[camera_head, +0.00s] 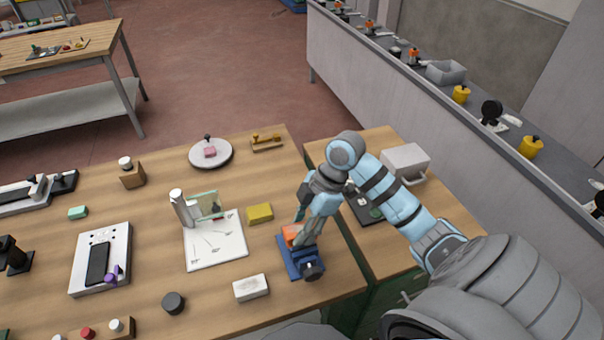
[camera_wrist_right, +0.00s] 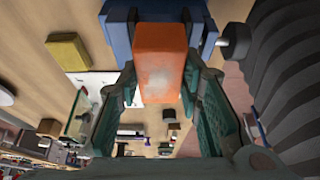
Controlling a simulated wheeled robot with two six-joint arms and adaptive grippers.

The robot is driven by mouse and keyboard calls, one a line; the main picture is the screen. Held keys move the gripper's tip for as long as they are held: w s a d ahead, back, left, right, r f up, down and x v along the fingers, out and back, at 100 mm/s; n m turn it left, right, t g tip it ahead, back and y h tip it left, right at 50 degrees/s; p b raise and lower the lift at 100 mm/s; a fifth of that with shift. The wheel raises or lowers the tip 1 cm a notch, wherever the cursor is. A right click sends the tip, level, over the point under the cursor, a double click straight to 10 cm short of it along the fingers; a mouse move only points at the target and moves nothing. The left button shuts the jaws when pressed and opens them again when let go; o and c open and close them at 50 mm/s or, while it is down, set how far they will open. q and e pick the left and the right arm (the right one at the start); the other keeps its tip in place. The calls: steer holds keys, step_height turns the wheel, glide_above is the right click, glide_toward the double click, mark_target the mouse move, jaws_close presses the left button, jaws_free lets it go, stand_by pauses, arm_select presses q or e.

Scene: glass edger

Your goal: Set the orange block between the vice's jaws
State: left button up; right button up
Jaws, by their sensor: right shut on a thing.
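The orange block (camera_head: 291,235) is at the far end of the blue vice (camera_head: 297,268), near the right front of the wooden table. My right gripper (camera_head: 303,229) comes down from above and is shut on the block. In the right wrist view the block (camera_wrist_right: 160,62) sits between the two green-padded fingers of the gripper (camera_wrist_right: 160,92), with blue vice parts (camera_wrist_right: 118,42) on both sides of its upper end. I cannot tell whether it rests on the vice bed. The vice's dark round knob (camera_wrist_right: 235,42) faces right there. My left gripper is out of view.
A yellow block (camera_head: 259,213) lies left of the vice, beside a white board (camera_head: 214,250) with a glass pane (camera_head: 206,205). A whitish block (camera_head: 251,288) lies front left of the vice. A side table (camera_head: 390,140) with a grey box (camera_head: 405,162) stands behind my right arm.

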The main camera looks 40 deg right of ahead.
arm_select(q)
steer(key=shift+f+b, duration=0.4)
steer(key=shift+b, duration=0.05)
stand_by(0.5)
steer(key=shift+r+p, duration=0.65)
steer(key=shift+p, duration=0.05)
stand_by(1.5)
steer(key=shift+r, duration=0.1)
stand_by(1.7)
stand_by(2.0)
